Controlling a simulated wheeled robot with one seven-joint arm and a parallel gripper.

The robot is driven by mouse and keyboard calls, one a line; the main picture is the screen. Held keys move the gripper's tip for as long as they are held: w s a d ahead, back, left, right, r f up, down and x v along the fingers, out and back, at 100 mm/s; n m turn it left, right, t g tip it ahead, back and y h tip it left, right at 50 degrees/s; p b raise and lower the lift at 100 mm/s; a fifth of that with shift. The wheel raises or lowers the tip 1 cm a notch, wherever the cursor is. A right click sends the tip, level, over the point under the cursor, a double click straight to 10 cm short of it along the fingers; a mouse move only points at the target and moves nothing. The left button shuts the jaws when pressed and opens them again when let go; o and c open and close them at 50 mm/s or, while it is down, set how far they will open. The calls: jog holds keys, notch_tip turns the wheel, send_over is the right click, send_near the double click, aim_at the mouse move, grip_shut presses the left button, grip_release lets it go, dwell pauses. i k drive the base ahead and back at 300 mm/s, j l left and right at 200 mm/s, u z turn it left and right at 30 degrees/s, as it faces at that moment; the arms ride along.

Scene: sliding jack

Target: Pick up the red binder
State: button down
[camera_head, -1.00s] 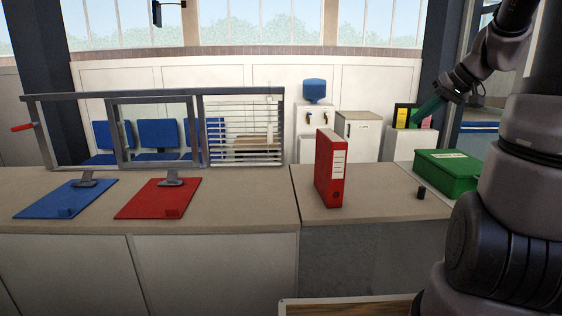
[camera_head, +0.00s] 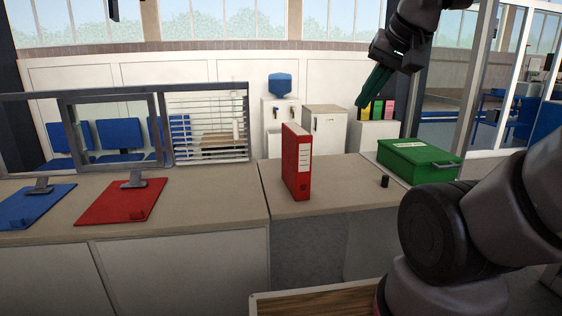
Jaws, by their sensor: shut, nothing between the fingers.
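The red binder (camera_head: 297,160) stands upright on the right-hand section of the counter, its spine with a white label facing right. My gripper (camera_head: 362,104) has green fingers and is shut and empty. It hangs in the air above and to the right of the binder, well apart from it, pointing down and slightly left. Nothing hides the binder.
A green box (camera_head: 420,160) sits on the counter right of the binder, with a small black cylinder (camera_head: 385,182) between them. A wooden-topped surface (camera_head: 315,302) is in front.

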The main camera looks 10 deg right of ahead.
aim_at(297, 143)
jog(key=j+z, duration=0.15)
jog(key=j, duration=0.55)
jog(key=j+z, duration=0.15)
jog(key=j, duration=0.5)
jog(key=k+j+z, duration=0.15)
jog(key=j, duration=0.55)
jog(key=j+z, duration=0.15)
jog(key=j, duration=0.5)
jog(key=i+l, duration=0.15)
jog(key=i, duration=0.1)
